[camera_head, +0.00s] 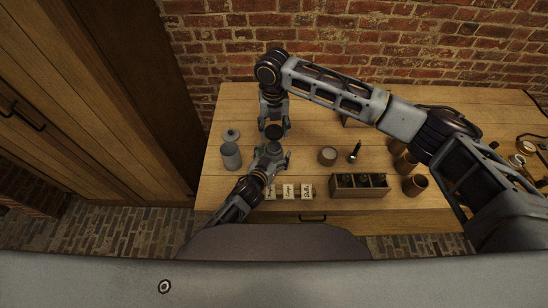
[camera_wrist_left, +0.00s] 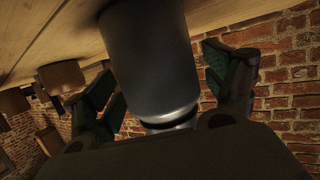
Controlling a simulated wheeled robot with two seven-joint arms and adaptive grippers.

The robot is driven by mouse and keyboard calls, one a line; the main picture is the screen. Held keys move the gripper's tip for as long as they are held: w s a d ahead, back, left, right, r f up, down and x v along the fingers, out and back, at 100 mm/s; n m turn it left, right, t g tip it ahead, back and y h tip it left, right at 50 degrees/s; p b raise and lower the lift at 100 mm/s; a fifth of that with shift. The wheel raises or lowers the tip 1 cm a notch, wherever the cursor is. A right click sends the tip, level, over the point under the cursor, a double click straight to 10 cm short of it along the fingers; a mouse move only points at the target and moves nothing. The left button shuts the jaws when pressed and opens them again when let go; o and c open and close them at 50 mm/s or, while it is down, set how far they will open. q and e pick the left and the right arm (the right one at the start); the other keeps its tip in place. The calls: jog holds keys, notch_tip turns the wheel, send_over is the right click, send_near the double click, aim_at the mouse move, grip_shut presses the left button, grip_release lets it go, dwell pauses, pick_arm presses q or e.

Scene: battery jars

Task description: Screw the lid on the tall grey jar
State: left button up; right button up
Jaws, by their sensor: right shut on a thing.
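A tall grey jar (camera_head: 231,156) stands upright at the left of the table. A round grey lid-like piece (camera_head: 232,134) is just behind it. My right gripper (camera_head: 273,118) points down and is shut on a dark grey cylinder (camera_head: 273,131). I cannot tell if the cylinder rests on the table. My left gripper (camera_head: 271,153) is just in front of it. In the left wrist view a large dark grey cylinder (camera_wrist_left: 150,60) with a paler narrow collar lies between the left fingers (camera_wrist_left: 165,85), which are spread apart; it appears to be the same cylinder.
A small round pot (camera_head: 327,156) and a dark upright tool (camera_head: 354,153) stand to the right. A wooden box (camera_head: 358,191) and brown pots (camera_head: 414,186) are farther right. Pale cards (camera_head: 288,190) lie along the front edge. The brick wall is behind.

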pick_arm(q)
jog(key=c, duration=1.3)
pick_arm(e)
send_over(274, 143)
jog(key=s, duration=0.3)
jog(key=shift+w+f, duration=0.15)
jog(key=shift+f, duration=1.1)
jog(key=shift+w+f, duration=0.1)
jog(key=shift+f, duration=1.15)
jog(key=shift+f, duration=0.1)
jog(key=shift+f, duration=0.8)
jog(key=shift+f, duration=0.55)
pick_arm(q)
grip_shut()
